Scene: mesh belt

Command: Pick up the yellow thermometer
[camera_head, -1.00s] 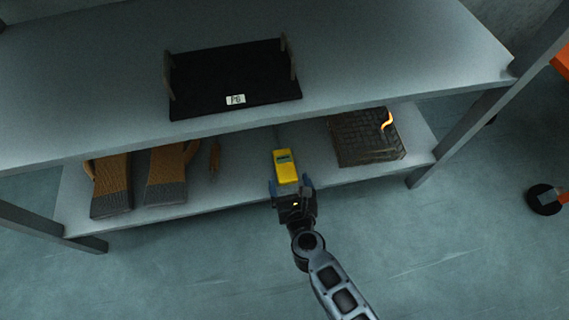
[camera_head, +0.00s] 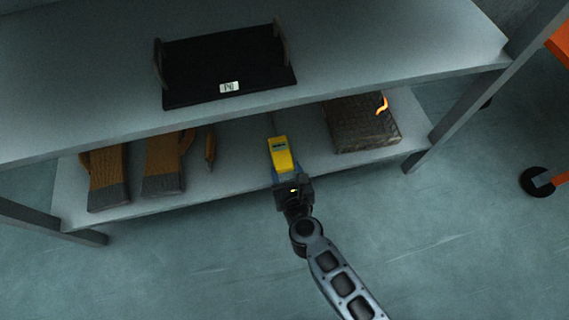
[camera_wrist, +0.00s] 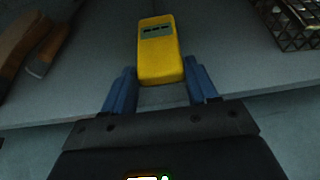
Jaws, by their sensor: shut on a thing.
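The yellow thermometer (camera_head: 280,152) has a small dark display and a thin probe reaching away from its far end. It is at the front middle of the lower shelf. My gripper (camera_head: 284,171) has blue fingers, one on each side of the thermometer's near end, and is shut on it. In the wrist view the thermometer (camera_wrist: 160,52) points away from my gripper (camera_wrist: 160,78), with its near end between the fingers. I cannot tell whether it is lifted off the shelf.
The lower shelf (camera_head: 232,182) holds a pair of brown and grey gloves (camera_head: 163,165), a small brown tool (camera_head: 210,149) and a dark mesh basket (camera_head: 350,125) with an orange item. The upper shelf (camera_head: 380,60) overhangs, bearing a black tray (camera_head: 200,70). Shelf posts (camera_head: 455,120) stand at the sides.

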